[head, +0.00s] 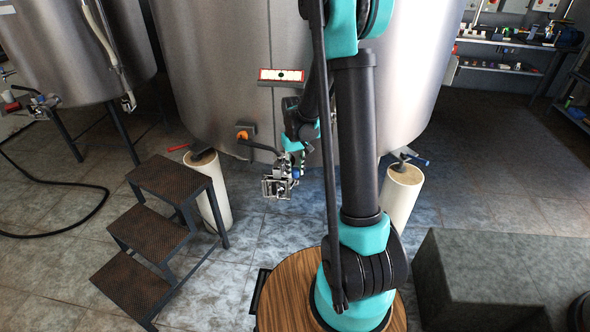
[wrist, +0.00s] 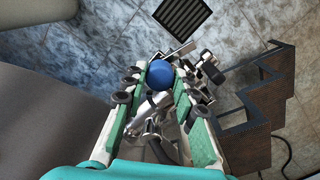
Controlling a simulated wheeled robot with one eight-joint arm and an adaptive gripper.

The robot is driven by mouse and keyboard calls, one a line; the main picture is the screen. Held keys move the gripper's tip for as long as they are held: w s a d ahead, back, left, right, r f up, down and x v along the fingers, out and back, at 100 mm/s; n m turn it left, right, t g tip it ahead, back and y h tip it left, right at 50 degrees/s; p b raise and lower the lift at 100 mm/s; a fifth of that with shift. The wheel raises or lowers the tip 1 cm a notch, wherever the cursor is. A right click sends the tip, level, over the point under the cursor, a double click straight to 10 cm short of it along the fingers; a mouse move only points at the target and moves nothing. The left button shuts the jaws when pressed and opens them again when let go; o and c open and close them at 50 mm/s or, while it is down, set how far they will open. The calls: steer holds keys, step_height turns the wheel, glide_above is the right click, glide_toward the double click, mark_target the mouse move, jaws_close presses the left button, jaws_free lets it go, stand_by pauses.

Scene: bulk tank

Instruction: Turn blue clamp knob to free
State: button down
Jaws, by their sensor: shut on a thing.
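The blue clamp knob (wrist: 160,74) is a round blue cap between the two fingertips of my gripper (wrist: 161,75) in the wrist view. The green-padded fingers are closed on it from both sides. In the head view, my gripper (head: 296,162) reaches down to the metal valve fitting (head: 278,183) at the foot of the big tank, with a bit of the blue knob (head: 295,173) showing. Silver clamp and pipe parts (wrist: 160,104) lie between and beside the fingers in the wrist view. The knob's turned position cannot be told.
The large steel tank (head: 220,75) stands close behind my gripper. Metal steps (head: 172,178) stand to the left, also seen in the wrist view (wrist: 252,105). A floor grate (wrist: 183,16) lies beyond the fingertips. A grey block (head: 480,275) is at the right.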

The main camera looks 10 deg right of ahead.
mark_target(295, 171)
steer(key=shift+n, duration=1.5)
steer(key=c, duration=1.2)
jaws_free()
steer(key=shift+r, duration=0.1)
step_height(295, 171, up, 12)
steer(key=shift+f, duration=0.1)
